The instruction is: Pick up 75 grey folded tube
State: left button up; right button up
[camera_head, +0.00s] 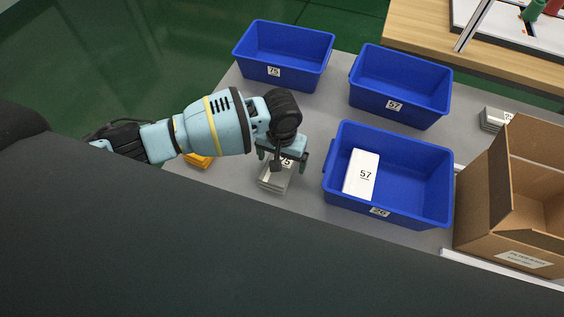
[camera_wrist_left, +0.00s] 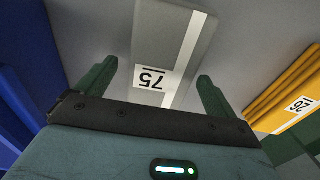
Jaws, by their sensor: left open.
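The grey folded tube (camera_head: 273,181) with a white stripe and a "75" label lies on the grey table, left of the front blue bin. It also shows in the left wrist view (camera_wrist_left: 176,40), with its label between the fingers. My left gripper (camera_head: 285,165) is open just above the tube, one finger to each side of it. In the left wrist view the fingers (camera_wrist_left: 155,85) stand apart from the tube's sides. In the head view the gripper hides part of the tube. My right gripper is not in view.
Blue bins labelled 75 (camera_head: 273,72) and 57 (camera_head: 394,105) stand at the back. The front blue bin (camera_head: 440,213) holds a white "57" piece (camera_head: 361,174). A yellow piece (camera_head: 200,160) lies left of my gripper. A cardboard box (camera_head: 512,225) and another grey piece (camera_head: 493,119) are at right.

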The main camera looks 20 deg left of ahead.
pick_arm(q)
jog(key=shift+f, duration=0.35)
jog(key=shift+c, duration=0.2)
jog(key=c, duration=1.2)
jog(key=shift+o, duration=0.2)
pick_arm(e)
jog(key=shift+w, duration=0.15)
pick_arm(q)
jog(key=shift+r, duration=0.45)
jog(key=r, duration=0.3)
jog(key=shift+s+a+p, duration=0.1)
jog(key=shift+s+p, duration=0.1)
jog(key=shift+p, duration=0.2)
jog(key=s+a+p, duration=0.1)
jog(key=s+a, duration=0.1)
jog(key=s, duration=0.5)
jog(key=s+a+r, duration=0.1)
jog(key=s+a, duration=0.2)
jog(key=s, duration=0.4)
jog(key=shift+s+p, duration=0.35)
jog(key=shift+p, duration=0.05)
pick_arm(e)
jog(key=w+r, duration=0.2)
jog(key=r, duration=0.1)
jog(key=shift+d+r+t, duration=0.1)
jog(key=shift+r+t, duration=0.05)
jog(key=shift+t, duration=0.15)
